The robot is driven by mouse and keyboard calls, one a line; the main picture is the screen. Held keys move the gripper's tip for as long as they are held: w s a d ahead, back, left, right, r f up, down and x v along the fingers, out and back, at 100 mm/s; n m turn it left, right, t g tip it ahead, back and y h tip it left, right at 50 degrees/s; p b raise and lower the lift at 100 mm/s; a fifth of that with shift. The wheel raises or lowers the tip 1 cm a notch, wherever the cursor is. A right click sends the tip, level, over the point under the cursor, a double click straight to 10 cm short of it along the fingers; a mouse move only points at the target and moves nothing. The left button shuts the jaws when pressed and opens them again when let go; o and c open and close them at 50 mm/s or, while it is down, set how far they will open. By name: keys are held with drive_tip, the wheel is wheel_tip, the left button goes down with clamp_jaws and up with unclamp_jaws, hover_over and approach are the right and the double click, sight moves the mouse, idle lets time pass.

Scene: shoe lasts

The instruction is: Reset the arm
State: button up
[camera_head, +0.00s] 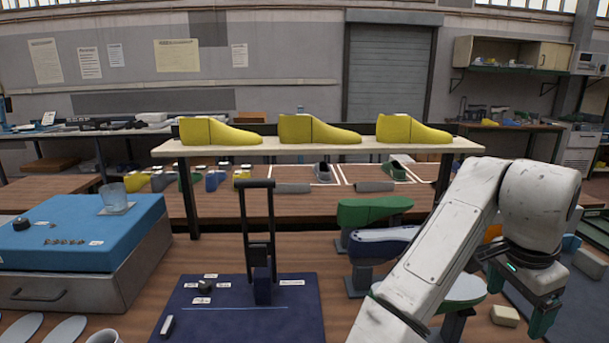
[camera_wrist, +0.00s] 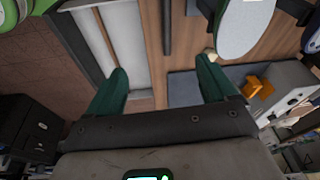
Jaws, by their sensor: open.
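My gripper (camera_head: 522,298) hangs at the right of the head view, at the end of my white arm, with its green fingers pointing down. In the wrist view my gripper (camera_wrist: 163,72) shows its two green fingers spread wide apart, with nothing between them. It is open and empty. My arm hides part of the bench there.
Yellow shoe lasts (camera_head: 320,130) stand on a raised shelf (camera_head: 290,149). A green-topped stand (camera_head: 372,210) and a dark blue one (camera_head: 378,243) are left of my arm. A black upright tool (camera_head: 258,225) stands on a blue mat (camera_head: 300,320).

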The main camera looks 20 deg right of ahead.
drive_tip(key=s+f+n+t+h, duration=0.2)
drive_tip(key=s+f+n+h, duration=0.15)
drive_tip(key=f+n, duration=1)
drive_tip(key=s+a+f+n+g+y, duration=0.1)
drive_tip(key=s+a+f+n+y, duration=0.5)
drive_tip(key=s+a+f, duration=0.9)
drive_tip(key=a+f, duration=0.3)
drive_tip(key=shift+s, duration=0.15)
